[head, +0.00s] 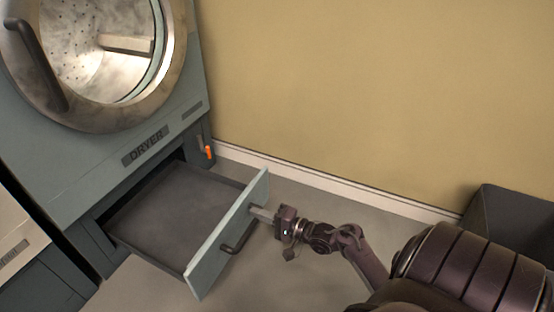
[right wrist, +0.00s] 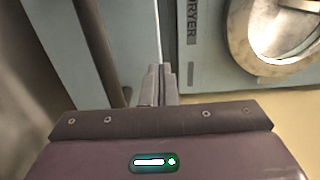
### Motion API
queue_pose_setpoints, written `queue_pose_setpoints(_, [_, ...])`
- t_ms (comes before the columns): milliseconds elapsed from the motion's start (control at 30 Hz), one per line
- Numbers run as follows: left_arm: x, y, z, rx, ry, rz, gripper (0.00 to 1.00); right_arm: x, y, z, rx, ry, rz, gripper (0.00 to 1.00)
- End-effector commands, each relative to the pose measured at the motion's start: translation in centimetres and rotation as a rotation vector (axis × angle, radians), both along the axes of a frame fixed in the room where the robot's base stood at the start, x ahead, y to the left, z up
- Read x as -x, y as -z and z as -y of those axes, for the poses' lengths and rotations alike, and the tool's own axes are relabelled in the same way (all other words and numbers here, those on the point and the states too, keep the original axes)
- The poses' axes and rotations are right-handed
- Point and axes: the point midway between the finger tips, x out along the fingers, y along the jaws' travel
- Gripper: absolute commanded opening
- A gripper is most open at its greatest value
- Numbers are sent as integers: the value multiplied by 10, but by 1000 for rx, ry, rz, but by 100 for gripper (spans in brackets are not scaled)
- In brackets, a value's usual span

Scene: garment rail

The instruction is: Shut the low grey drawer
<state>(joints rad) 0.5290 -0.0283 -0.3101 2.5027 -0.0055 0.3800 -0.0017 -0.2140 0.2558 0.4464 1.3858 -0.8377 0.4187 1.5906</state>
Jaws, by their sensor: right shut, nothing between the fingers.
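The low grey drawer (head: 160,208) stands pulled out beneath the dryer, its tray empty. Its pale blue-grey front panel (head: 207,262) has a dark bar handle (head: 238,237) on the outer face. My right gripper (head: 257,212) is shut and empty, with its fingertips at the outer face of the panel, above and to the right of the handle. In the right wrist view the shut fingers (right wrist: 158,85) point at the panel (right wrist: 135,35). I cannot tell whether they touch it. The handle bar (right wrist: 98,45) runs beside them on the left. My left gripper is out of view.
The dryer (head: 120,150) has its round door (head: 35,65) at the upper left. An orange lever (head: 208,152) sits on its base near the wall. A dark grey bin (head: 510,215) stands at the right. The floor around the drawer front is clear.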

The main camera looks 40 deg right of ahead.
Motion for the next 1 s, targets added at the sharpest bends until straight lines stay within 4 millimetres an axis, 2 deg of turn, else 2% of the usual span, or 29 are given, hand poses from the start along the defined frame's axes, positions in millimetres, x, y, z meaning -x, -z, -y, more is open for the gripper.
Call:
queue_pose_setpoints(33, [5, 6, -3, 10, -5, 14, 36, -9, 5, -3, 1, 0, 4, 0])
queue_pose_setpoints(100, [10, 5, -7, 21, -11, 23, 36, -18, 4, -7, 1, 0, 4, 0])
queue_pose_setpoints(200, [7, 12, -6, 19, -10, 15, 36, -27, 3, -11, 1, 0, 1, 0])
queue_pose_setpoints(367, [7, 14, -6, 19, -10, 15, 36, -34, 1, -14, 1, 1, 0, 0])
queue_pose_setpoints(767, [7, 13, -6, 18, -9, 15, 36, -35, 0, -14, 1, 1, -1, 0])
queue_pose_setpoints(867, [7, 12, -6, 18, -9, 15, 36, -42, -1, -17, 1, 1, 0, 0])
queue_pose_setpoints(1000, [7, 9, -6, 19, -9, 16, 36, -62, -2, -26, -2, 0, 1, 0])
